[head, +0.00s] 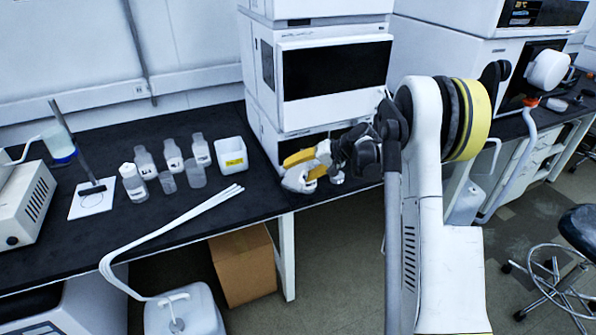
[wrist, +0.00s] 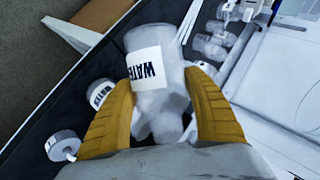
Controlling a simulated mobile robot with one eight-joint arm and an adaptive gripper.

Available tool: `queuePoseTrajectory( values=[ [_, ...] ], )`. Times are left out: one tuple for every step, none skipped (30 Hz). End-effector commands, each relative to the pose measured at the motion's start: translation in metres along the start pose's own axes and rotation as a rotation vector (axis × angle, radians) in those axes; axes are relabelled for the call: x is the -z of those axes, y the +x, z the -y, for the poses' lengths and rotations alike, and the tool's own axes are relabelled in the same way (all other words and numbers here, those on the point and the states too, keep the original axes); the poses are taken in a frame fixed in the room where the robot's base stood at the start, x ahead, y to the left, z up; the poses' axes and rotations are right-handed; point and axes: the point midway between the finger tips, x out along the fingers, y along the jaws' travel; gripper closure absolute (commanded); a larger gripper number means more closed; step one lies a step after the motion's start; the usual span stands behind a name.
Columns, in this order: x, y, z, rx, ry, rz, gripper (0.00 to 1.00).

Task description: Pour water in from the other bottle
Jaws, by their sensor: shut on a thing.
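In the wrist view, a translucent bottle with a white WATER label (wrist: 146,64) sits between the two yellow fingers of my gripper (wrist: 160,90). The gripper is shut on this bottle. A second bottle labelled WATER (wrist: 101,93) is to its left, apart from it and partly covered by the left finger. In the head view, my gripper (head: 307,166) is low in front of the instrument stack, close to the bench edge. A whitish shape (head: 297,180) shows at its fingers. I cannot tell how far the held bottle tilts, nor the water levels.
A small white round object (wrist: 62,146) lies near the left finger. Several bottles and beakers (head: 173,156) stand on the dark bench at left, beside a white bin (head: 231,155). The instrument stack (head: 283,85) is close behind my gripper. White tubes (head: 165,222) cross the bench edge.

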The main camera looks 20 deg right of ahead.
Motion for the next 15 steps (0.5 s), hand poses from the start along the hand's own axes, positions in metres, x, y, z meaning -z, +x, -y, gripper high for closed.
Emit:
queuePoseTrajectory(
  values=[
    [-0.0001,0.0014,-0.0018,0.008,0.018,0.013,0.81],
    [-0.0003,0.0014,-0.0016,0.012,0.026,0.018,0.81],
    [-0.0006,0.0012,-0.0011,0.013,0.029,0.021,0.81],
    [-0.0007,0.0010,-0.0008,0.013,0.029,0.021,0.81],
    [-0.0007,0.0009,-0.0006,0.013,0.029,0.021,0.81],
    [-0.0007,0.0009,-0.0005,0.013,0.029,0.020,0.81],
    [-0.0006,0.0008,-0.0005,0.013,0.028,0.020,0.81],
    [-0.0006,0.0008,-0.0006,0.013,0.028,0.020,0.81],
    [-0.0006,0.0008,-0.0006,0.012,0.028,0.020,0.81],
    [-0.0006,0.0008,-0.0006,0.013,0.029,0.021,0.81],
    [-0.0004,0.0007,-0.0006,0.014,0.033,0.024,0.81],
    [-0.0002,0.0004,-0.0004,0.019,0.043,0.032,0.81],
    [0.0003,0.0001,-0.0002,0.024,0.056,0.040,0.81],
    [0.0008,-0.0003,0.0001,0.030,0.071,0.051,0.81],
    [0.0007,-0.0008,0.0007,0.038,0.089,0.065,0.81]
  ],
)
